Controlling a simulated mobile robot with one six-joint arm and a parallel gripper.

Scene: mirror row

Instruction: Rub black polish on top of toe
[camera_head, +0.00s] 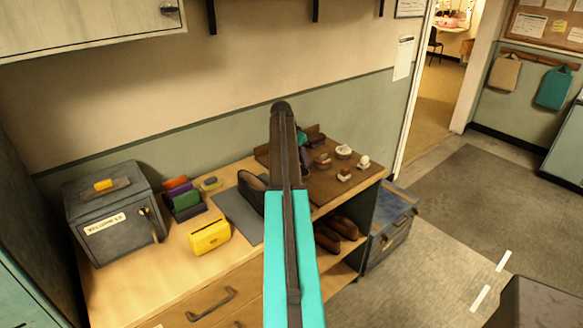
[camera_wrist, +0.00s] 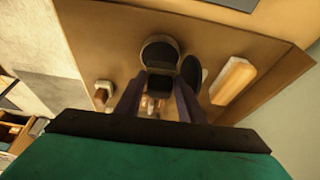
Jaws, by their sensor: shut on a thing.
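A dark shoe (camera_head: 252,190) stands on a grey mat (camera_head: 238,222) on the bench, its right part hidden behind my arm. My gripper (camera_wrist: 158,98) is over the brown board (camera_head: 335,187), to the right of the shoe. Its fingers are shut on a small dark-headed applicator (camera_wrist: 158,84), mostly hidden between them. Just beyond the fingertips in the wrist view are a round tin with a dark inside (camera_wrist: 160,52) and a dark disc (camera_wrist: 191,72) leaning beside it. Whether the applicator touches the tin cannot be told. In the head view my arm hides most of the gripper.
Small applicators (camera_head: 344,174) and a pale round tin (camera_head: 343,152) are on the board. A wooden-backed brush (camera_wrist: 233,80) lies right of the fingers. Brown shoes (camera_head: 343,226) sit below.

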